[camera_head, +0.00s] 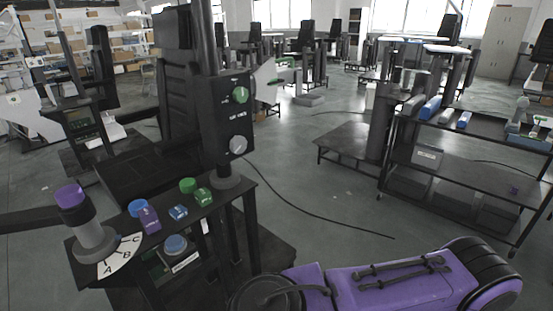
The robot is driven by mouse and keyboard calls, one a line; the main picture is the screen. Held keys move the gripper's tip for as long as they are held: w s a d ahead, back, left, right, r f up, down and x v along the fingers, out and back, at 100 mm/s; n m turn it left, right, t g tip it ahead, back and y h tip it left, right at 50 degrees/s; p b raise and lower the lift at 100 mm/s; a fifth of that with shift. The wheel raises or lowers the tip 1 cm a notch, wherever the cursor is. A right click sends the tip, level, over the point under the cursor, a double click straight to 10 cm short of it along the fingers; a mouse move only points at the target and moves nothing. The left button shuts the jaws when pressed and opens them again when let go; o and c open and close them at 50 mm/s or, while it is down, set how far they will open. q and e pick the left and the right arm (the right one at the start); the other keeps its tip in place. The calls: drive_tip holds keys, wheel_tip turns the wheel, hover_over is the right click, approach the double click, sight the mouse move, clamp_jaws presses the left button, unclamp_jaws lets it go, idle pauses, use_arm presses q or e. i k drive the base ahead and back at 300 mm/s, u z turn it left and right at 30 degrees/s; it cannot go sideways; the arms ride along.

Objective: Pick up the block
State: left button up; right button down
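Small blocks lie on a narrow black shelf (222,195) at the left: a purple block (149,220), a blue block (178,212) and a green block (203,196). I cannot tell which one the task means. A blue round piece (138,208) and a green round piece (188,185) stand just behind them. Nothing is holding the blocks. I see neither of my grippers in this view.
A grey post with a purple top (70,196) stands on a dial marked A, B, C at the shelf's left end. A black control panel (229,120) with green and grey knobs rises behind the blocks. A black cable (320,216) crosses the open floor. A black rack (465,170) stands right.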

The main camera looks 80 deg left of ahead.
sight(203, 196)
drive_tip(key=u, duration=0.05)
drive_tip(key=i, duration=0.2)
drive_tip(key=u, duration=1.35)
